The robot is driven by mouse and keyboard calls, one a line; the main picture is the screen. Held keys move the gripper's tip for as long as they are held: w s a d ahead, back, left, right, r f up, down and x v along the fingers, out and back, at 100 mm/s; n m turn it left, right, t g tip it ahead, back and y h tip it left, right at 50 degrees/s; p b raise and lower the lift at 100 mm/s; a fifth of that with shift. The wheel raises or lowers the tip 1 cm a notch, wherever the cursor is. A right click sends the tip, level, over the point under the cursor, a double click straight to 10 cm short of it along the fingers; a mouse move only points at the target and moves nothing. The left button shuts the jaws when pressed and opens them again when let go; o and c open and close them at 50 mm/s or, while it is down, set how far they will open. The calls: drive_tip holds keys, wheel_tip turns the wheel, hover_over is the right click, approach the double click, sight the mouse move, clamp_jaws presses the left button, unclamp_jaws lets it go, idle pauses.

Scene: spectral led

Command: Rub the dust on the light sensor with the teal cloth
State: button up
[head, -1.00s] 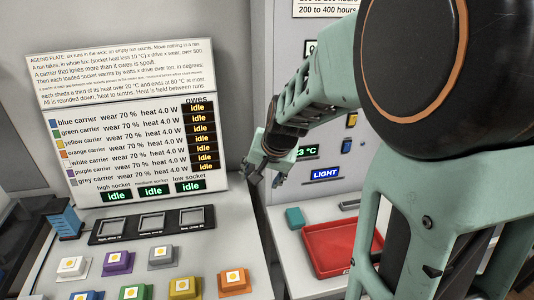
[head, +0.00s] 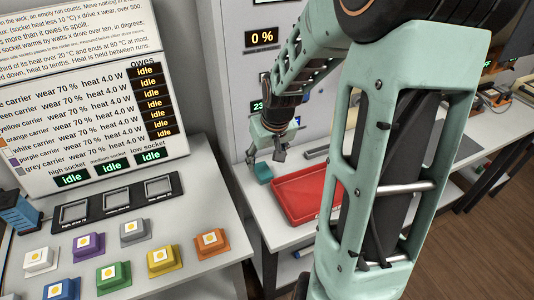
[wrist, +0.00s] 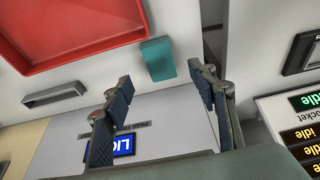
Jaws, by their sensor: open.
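The teal cloth (head: 263,173) is a small block-like piece on the white side table, left of the red tray. It also shows in the wrist view (wrist: 158,58), beyond the fingertips. My gripper (head: 266,157) is open, just above and behind the cloth in the head view. In the wrist view its two fingers (wrist: 160,78) are spread with nothing between them. I cannot make out the light sensor or any dust for certain.
The red tray (head: 278,205) lies close right of the cloth. A grey bar-like piece (wrist: 55,95) lies behind the tray. The bench at left holds several coloured carriers, empty sockets (head: 116,202) and an upright display board (head: 70,110). The grey panel (head: 236,90) rises behind the cloth.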

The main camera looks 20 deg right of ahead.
sight(263, 170)
drive_tip(key=b+x, duration=0.1)
drive_tip(key=x, duration=0.5)
drive_tip(key=shift+w+f, duration=0.1)
drive_tip(key=shift+f, duration=0.15)
drive_tip(key=c, duration=1.2)
drive_tip(key=o, duration=0.8)
drive_tip(key=shift+r, duration=0.15)
drive_tip(key=shift+r+p, duration=0.3)
drive_tip(key=shift+r, duration=0.1)
